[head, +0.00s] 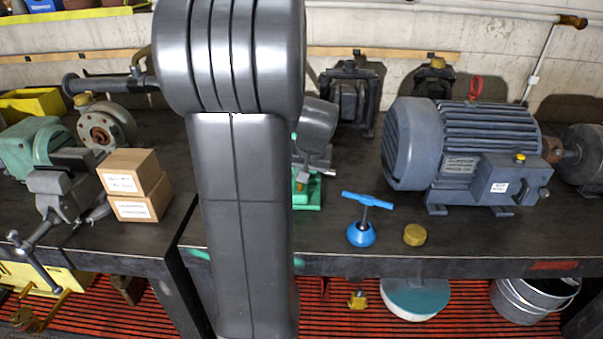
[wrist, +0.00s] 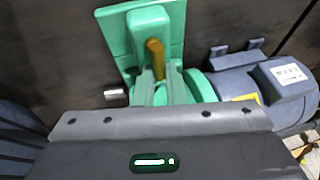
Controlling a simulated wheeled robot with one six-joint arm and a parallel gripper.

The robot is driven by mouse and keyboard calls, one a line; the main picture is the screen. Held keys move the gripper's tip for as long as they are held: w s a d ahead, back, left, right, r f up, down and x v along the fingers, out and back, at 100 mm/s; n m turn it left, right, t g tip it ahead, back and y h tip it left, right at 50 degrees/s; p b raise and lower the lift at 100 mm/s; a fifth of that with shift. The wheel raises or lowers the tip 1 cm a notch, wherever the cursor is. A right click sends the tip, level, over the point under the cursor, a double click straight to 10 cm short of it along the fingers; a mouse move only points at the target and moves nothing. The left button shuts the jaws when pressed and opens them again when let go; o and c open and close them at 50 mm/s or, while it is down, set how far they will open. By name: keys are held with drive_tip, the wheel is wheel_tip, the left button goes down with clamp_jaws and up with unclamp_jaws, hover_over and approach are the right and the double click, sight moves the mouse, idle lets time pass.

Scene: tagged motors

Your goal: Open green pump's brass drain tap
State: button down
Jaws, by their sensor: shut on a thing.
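The green pump (wrist: 178,30) shows in the wrist view, with its flat green base plate and rounded green body. Its brass drain tap (wrist: 154,50) stands out from the pump as a short brass lever. My gripper (wrist: 159,76) has its two grey fingers shut on the lower end of this brass lever. The inner contact is partly hidden between the fingers. In the head view, my arm covers most of the pump, and only a strip of its green base (head: 310,192) shows to the right of the arm.
A large blue-grey motor (head: 465,150) stands to the right on the dark bench (head: 330,235). A blue T-handled tool (head: 362,232) and a brass-coloured cap (head: 414,235) lie near the front edge. Two cardboard boxes (head: 138,188) and a vise (head: 62,190) are at left.

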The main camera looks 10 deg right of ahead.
drive_tip(key=c, duration=1.5)
unclamp_jaws()
drive_tip(key=v, duration=1.4)
drive_tip(key=shift+w+f, duration=0.1)
drive_tip(key=shift+f, duration=0.1)
drive_tip(key=x, duration=1.3)
drive_tip(key=shift+w+f, duration=0.1)
drive_tip(key=shift+f, duration=0.15)
